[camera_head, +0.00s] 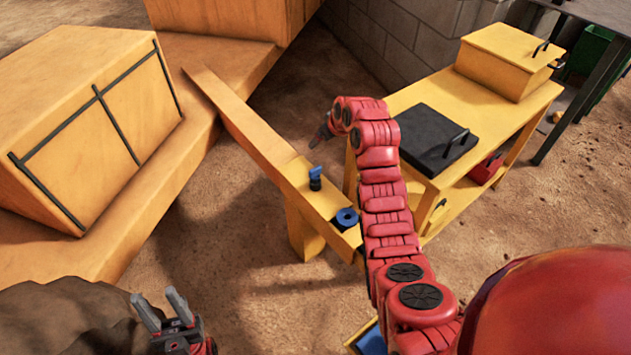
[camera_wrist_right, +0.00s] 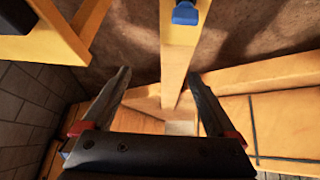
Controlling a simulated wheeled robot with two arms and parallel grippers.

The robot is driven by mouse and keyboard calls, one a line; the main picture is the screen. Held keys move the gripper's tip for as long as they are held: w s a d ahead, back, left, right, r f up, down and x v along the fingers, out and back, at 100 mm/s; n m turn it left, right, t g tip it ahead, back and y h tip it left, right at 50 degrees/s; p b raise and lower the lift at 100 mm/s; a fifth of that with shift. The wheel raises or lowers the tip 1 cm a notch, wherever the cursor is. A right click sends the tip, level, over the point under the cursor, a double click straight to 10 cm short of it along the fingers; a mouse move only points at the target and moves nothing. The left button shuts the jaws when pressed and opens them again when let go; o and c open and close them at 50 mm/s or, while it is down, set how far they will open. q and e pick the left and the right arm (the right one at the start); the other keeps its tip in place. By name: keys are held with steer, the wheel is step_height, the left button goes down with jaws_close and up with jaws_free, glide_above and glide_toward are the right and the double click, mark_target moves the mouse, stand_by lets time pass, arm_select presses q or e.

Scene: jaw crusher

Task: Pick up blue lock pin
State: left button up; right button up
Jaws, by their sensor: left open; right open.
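A blue lock pin (camera_head: 315,178) with a small handle-like top stands upright on the yellow beam (camera_head: 250,133). A blue piece on the beam, apparently the pin, also shows at the top edge of the right wrist view (camera_wrist_right: 185,13). My right gripper (camera_head: 321,134) is beyond the pin and up from it in the head view, apart from it. In the wrist view the right gripper (camera_wrist_right: 158,88) is open and empty, its fingers either side of the beam's line. My left gripper (camera_head: 162,308) is open and empty at the lower left, far from the pin.
A blue ring-shaped part (camera_head: 347,218) sits on the beam's near end. A yellow table (camera_head: 440,97) with a black lidded case (camera_head: 432,138) and yellow box (camera_head: 508,60) stands right. A large orange machine (camera_head: 100,120) fills the left.

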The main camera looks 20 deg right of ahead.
mark_target(316, 169)
steer(key=f+g, duration=0.1)
steer(key=f, duration=0.2)
steer(key=a+f+g+b, duration=0.1)
steer(key=f, duration=0.3)
steer(key=a+f, duration=0.1)
steer(key=f, duration=0.3)
steer(key=shift+w+n+g+y, duration=0.2)
steer(key=shift+n+g+y, duration=0.1)
steer(key=shift+n+g, duration=0.1)
steer(key=b+x, duration=0.1)
steer(key=x, duration=0.2)
steer(key=shift+s+a+f+b, duration=0.1)
steer(key=shift+a+f+b, duration=0.2)
steer(key=shift+a+b, duration=0.05)
steer(key=shift+w+a+f+b, duration=0.1)
steer(key=shift+w+f+b, duration=0.15)
steer(key=shift+f+b, duration=0.4)
jaws_close()
